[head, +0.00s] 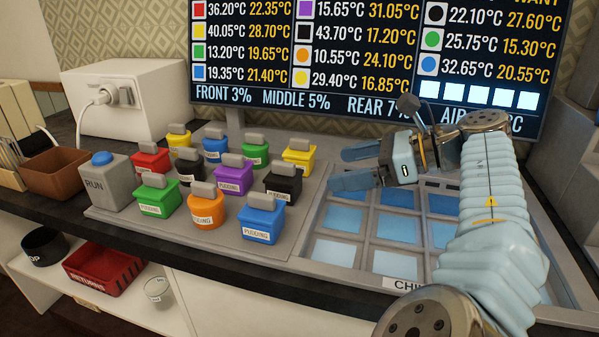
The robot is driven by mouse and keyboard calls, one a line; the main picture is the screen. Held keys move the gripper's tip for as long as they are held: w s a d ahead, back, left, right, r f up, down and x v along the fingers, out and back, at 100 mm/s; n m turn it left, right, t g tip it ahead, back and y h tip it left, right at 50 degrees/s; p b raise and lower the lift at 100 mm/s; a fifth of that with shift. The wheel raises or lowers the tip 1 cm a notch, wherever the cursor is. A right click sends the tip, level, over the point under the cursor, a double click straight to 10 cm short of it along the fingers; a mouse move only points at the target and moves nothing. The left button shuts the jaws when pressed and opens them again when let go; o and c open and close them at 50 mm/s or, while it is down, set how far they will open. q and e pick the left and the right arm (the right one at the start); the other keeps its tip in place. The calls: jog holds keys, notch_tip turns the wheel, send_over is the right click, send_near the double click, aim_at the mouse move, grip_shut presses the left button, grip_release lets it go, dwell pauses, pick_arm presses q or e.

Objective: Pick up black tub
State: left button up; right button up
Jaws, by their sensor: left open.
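Two black tubs with grey lids stand among the tubs on the grey tray. The nearer black tub (284,187) is at the right end of the group, with a white label on its front. The other black tub (190,169) is farther back and left, partly hidden by the tubs in front. My left gripper (346,167) is open and empty, its fingers pointing left. In the picture it is over the chill grid, to the right of and slightly above the nearer black tub, apart from it. My right gripper is not in view.
Close around are purple (233,176), orange (206,208), blue (261,219) and yellow (299,157) tubs. The chill grid (362,245) is right, with a screen (360,60) behind. A grey RUN box (105,181) stands left. A red returns bin (103,271) sits below.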

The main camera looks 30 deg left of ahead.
aim_at(296, 176)
pick_arm(q)
jog(key=x, duration=1.3)
jog(key=shift+w+a+f, duration=0.25)
jog(key=shift+a+f, duration=0.1)
jog(key=shift+a, duration=0.05)
jog(key=shift+c, duration=0.4)
jog(key=c, duration=1.1)
jog(key=shift+r, duration=0.1)
